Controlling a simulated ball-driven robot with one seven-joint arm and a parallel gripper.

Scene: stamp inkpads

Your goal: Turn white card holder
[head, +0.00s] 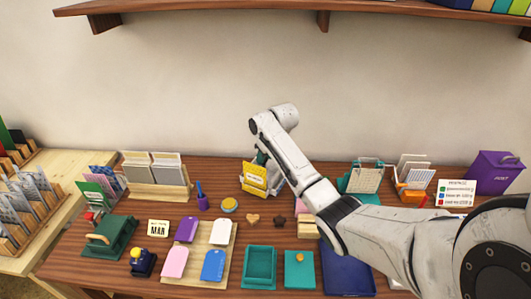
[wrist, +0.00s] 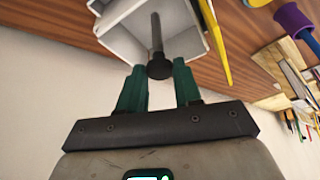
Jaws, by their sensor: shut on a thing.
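The white card holder (wrist: 124,28) fills the top of the wrist view, a white faceted body with a dark rod and round knob (wrist: 160,68). A yellow card panel (wrist: 216,40) stands along its right side. In the head view the yellow panel (head: 254,179) shows at the back middle of the table, tilted, and the white body behind it is mostly hidden. My gripper (wrist: 160,74) has teal fingers on either side of the knob and is shut on it. In the head view my gripper (head: 262,158) is partly hidden behind the panel and my arm.
A purple cup (head: 203,201) and a round yellow-topped pad (head: 229,205) stand left of the holder. A wooden card rack (head: 160,194) is farther left. Small heart and brown pieces lie in front. A teal rack (head: 345,186) stands to the right, beyond my arm.

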